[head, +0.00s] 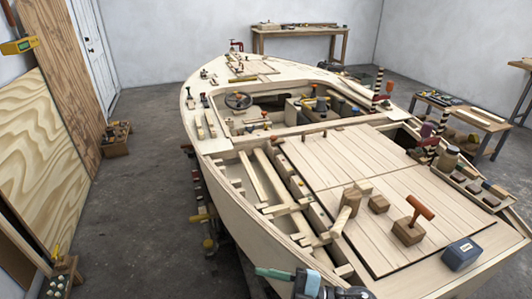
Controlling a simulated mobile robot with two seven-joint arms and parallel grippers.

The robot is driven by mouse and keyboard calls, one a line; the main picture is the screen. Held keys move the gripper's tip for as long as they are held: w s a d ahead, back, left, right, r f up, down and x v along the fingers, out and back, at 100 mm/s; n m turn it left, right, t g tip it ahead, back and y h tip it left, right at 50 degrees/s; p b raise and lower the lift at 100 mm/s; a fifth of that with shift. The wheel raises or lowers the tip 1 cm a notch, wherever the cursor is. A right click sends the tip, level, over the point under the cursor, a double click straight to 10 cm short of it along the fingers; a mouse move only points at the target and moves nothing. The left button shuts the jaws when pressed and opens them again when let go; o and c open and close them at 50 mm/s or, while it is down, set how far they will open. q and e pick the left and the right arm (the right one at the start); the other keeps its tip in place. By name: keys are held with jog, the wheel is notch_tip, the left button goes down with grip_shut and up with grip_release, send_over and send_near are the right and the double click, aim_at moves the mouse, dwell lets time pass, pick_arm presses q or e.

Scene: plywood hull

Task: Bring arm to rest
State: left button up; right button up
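I see no gripper clearly in the head view. At the bottom edge, right of the middle, a teal, grey and dark shape is cut off by the frame. I cannot tell whether it is a tool or part of my arm. The plywood boat hull (225,180) fills the middle and right, with its pale deck panels (345,152) facing up. On the deck, a wooden mallet (349,203) stands near a small wood block (379,204). A block with an orange handle (408,232) and a dark blue box (462,254) lie to the right.
Plywood sheets (40,150) lean on the left wall. A wooden crate (116,139) stands on the floor beside them. A workbench (300,30) is at the back and a low table (462,116) at the right. Bare floor (140,220) lies left of the hull.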

jog(key=s+d+f+m+t+h+p, duration=0.1)
jog(key=s+d+f+m+t+h, duration=0.5)
jog(key=d+f+m+t+h, duration=0.85)
pick_arm(q)
jog(key=w+r, duration=0.2)
jog(key=shift+a+r+t+p, duration=0.15)
jog(key=shift+r+t+p, duration=0.15)
jog(key=shift+t+p, duration=0.1)
pick_arm(e)
jog(key=s+d+f+m+g, duration=0.2)
jog(key=s+g, duration=0.1)
jog(key=s, duration=0.2)
jog(key=s+d+f+m+g+h, duration=0.1)
jog(key=s+d+f+m+g, duration=0.1)
jog(key=s, duration=0.4)
jog(key=s+d+f+m+g+h, duration=0.1)
jog(key=s+d+f+m+g, duration=0.1)
jog(key=s, duration=0.4)
jog(key=m+g, duration=0.1)
jog(key=g, duration=0.1)
jog(key=shift+m+g, duration=0.35)
jog(key=shift+f, duration=0.1)
